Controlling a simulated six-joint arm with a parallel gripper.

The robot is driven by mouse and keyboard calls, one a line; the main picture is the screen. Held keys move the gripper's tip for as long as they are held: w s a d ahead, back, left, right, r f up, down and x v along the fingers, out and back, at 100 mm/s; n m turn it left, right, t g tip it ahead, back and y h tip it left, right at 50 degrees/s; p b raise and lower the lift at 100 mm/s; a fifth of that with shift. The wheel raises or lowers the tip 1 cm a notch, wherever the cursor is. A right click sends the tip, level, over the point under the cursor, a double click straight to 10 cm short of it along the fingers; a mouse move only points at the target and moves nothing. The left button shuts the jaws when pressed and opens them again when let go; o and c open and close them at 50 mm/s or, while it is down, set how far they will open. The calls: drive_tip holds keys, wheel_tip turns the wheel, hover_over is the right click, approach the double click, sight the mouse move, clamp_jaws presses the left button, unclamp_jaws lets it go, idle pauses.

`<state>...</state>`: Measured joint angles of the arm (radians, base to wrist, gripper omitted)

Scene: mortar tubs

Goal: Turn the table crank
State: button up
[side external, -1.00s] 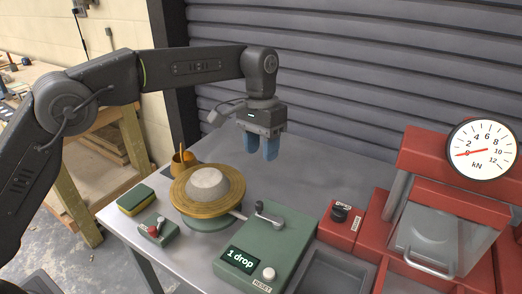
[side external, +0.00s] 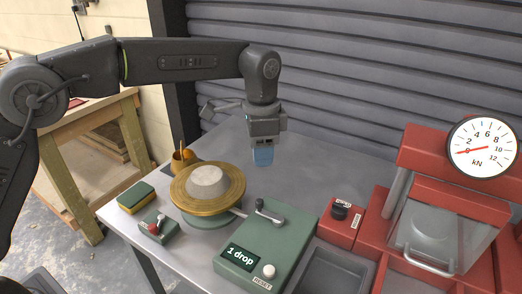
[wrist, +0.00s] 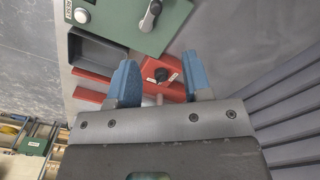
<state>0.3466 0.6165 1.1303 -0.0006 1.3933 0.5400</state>
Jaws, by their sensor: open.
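The crank (side external: 264,208) is a small grey lever with a dark knob on top of the green box (side external: 262,242), whose display reads "1 drop". It also shows in the wrist view (wrist: 150,16) near the top. The flow table (side external: 208,188), a round brass-coloured disc with a pale grey mortar cone (side external: 207,181) on it, stands left of the box. My gripper (side external: 263,157) is open and empty, pointing down above and behind the crank, apart from it. In the wrist view its blue fingers (wrist: 160,84) are spread apart.
A red press (side external: 430,215) with a round dial stands at the right, beside a red box with a black knob (side external: 340,215). A green-and-yellow sponge (side external: 135,197), a small switch box (side external: 158,228) and a brass cup (side external: 183,160) stand left. A corrugated wall is behind.

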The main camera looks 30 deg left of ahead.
sight(260, 199)
drive_tip(key=w+a+f+n+g+h, duration=0.1)
drive_tip(key=w+a+n+g+h, duration=0.25)
drive_tip(key=n, duration=1.65)
drive_tip(key=shift+t, duration=0.25)
drive_tip(key=x, duration=1.3)
drive_tip(key=shift+s+a+f, duration=0.3)
drive_tip(key=shift+s+f, duration=0.05)
drive_tip(key=shift+c, duration=0.2)
clamp_jaws()
drive_tip(key=shift+w+m, duration=0.1)
drive_tip(key=shift+m, duration=0.2)
